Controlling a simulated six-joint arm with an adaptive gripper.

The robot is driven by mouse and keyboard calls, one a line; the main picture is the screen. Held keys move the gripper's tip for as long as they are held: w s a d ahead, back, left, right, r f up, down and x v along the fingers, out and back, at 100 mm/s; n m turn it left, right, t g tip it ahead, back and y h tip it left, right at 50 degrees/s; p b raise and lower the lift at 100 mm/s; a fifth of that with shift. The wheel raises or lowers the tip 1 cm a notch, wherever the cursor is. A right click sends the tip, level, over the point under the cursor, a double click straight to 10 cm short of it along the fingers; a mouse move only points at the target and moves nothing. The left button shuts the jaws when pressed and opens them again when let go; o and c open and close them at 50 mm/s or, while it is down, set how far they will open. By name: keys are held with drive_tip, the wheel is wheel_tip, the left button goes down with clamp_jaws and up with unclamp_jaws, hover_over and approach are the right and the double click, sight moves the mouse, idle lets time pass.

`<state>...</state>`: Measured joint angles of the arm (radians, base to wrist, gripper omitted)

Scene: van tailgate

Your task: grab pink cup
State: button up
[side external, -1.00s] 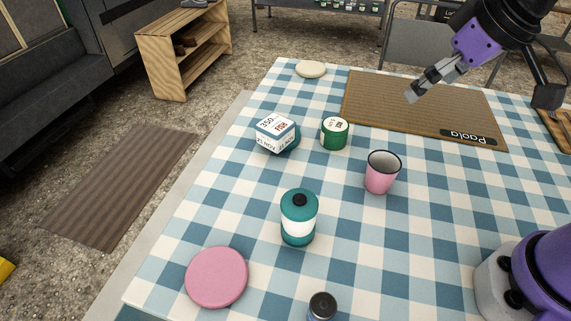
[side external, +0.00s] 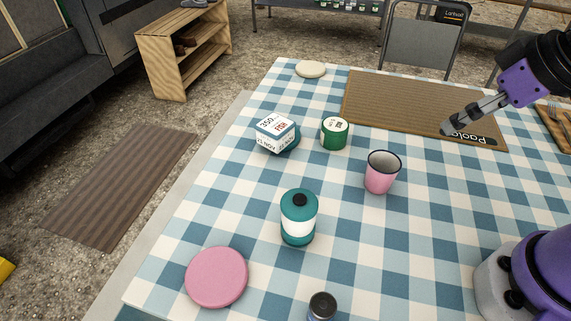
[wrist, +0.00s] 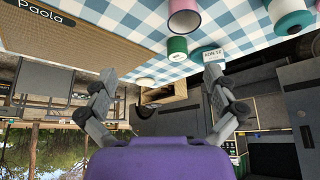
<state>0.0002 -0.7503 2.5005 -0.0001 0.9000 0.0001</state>
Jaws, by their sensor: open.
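The pink cup (side external: 381,173) stands upright on the checked tablecloth, right of the middle in the side view, with its dark-rimmed mouth up. It also shows at the top of the wrist view (wrist: 184,22), where the picture is upside down. My gripper (side external: 447,129) is above the near right part of the brown mat, to the right of the cup and apart from it. In the wrist view my gripper's two fingers (wrist: 158,78) are spread wide with nothing between them.
A green tin (side external: 335,134) and a blue-white box (side external: 277,133) stand left of the cup. A teal canister (side external: 298,217), a pink disc (side external: 216,277) and a dark-capped jar (side external: 322,306) are nearer. The brown mat (side external: 400,100) lies behind. The cloth around the cup is clear.

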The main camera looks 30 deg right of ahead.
idle(0.6)
drive_tip(key=g, duration=0.4)
approach(381, 169)
drive_tip(key=a+f, duration=0.2)
drive_tip(key=shift+s+f, duration=0.25)
drive_tip(key=shift+s, duration=0.05)
drive_tip(key=shift+w+d+f, duration=0.1)
drive_tip(key=shift+w+f, duration=0.1)
drive_tip(key=shift+f, duration=1.2)
drive_tip(key=shift+w+d+f, duration=0.1)
drive_tip(key=shift+w+f, duration=0.1)
drive_tip(key=shift+f, duration=1.15)
drive_tip(key=c, duration=1.2)
drive_tip(key=shift+c, duration=0.2)
